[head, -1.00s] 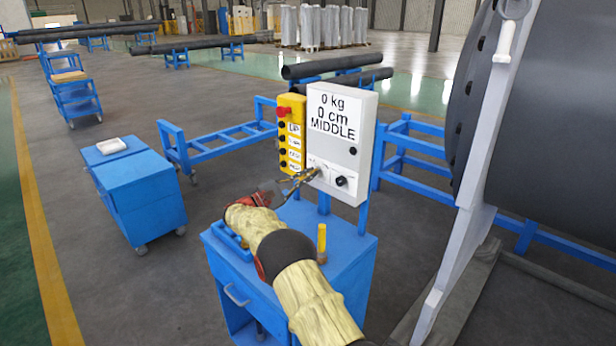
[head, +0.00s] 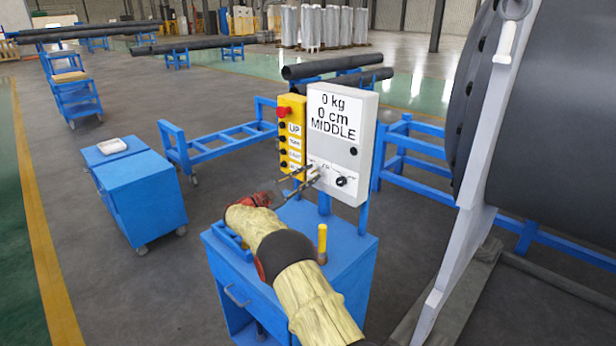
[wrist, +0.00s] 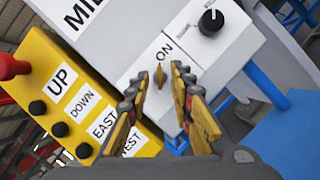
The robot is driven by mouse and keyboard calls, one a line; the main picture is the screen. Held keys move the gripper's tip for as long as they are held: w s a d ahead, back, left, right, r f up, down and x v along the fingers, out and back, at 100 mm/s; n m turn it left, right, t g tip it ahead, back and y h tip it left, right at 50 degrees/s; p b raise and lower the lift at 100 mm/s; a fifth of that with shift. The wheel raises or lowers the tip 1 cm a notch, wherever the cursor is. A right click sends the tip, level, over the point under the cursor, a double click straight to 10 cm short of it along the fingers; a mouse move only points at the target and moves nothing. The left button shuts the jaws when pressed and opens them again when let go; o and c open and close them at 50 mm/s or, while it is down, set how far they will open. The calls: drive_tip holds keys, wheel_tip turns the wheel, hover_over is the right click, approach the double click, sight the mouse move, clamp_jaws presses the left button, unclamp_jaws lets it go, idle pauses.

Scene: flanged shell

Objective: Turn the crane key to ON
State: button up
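The small gold key (wrist: 160,76) stands out from the pale panel of the control box (head: 343,105), just below the ON label (wrist: 164,52). My gripper (wrist: 160,72) is open, with one finger on each side of the key. A gap shows between the key and each finger in the wrist view; I cannot tell how deep the fingertips reach around it. In the head view my gripper (head: 300,180) is at the lower left of the box front, and the key is too small to make out clearly behind the fingers.
A black knob (wrist: 211,22) sits beside the key on the panel. The yellow button pendant (head: 291,135) with a red button is directly left of the box. The blue cabinet (head: 340,250) below carries a yellow-handled tool (head: 322,240). A large dark cylinder (head: 560,130) stands right.

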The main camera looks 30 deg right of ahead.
drive_tip(key=v, duration=1.2)
drive_tip(key=shift+r, duration=0.1)
drive_tip(key=s+d+r+m+g+y, duration=0.1)
drive_tip(key=s+d+r+m+y, duration=0.25)
drive_tip(key=s, duration=0.65)
drive_tip(key=s+d+r+n+y, duration=0.15)
drive_tip(key=s+r+y, duration=0.4)
drive_tip(key=s, duration=0.55)
drive_tip(key=s+a+f+m+t+y, duration=0.1)
drive_tip(key=s+a+y, duration=0.3)
drive_tip(key=s, duration=0.6)
drive_tip(key=s+a+f+m+t+y+p, duration=0.1)
drive_tip(key=s+a+f+m+t+y, duration=0.1)
drive_tip(key=s+a, duration=0.4)
drive_tip(key=s+a+f+m+t+y+p, duration=0.1)
drive_tip(key=s+a+y, duration=0.5)
drive_tip(key=s, duration=0.7)
wheel_tip(320, 180, down, 2)
drive_tip(key=m+t, duration=0.1)
drive_tip(key=m, duration=0.2)
drive_tip(key=shift+s+f, duration=0.15)
drive_tip(key=shift+s, duration=0.15)
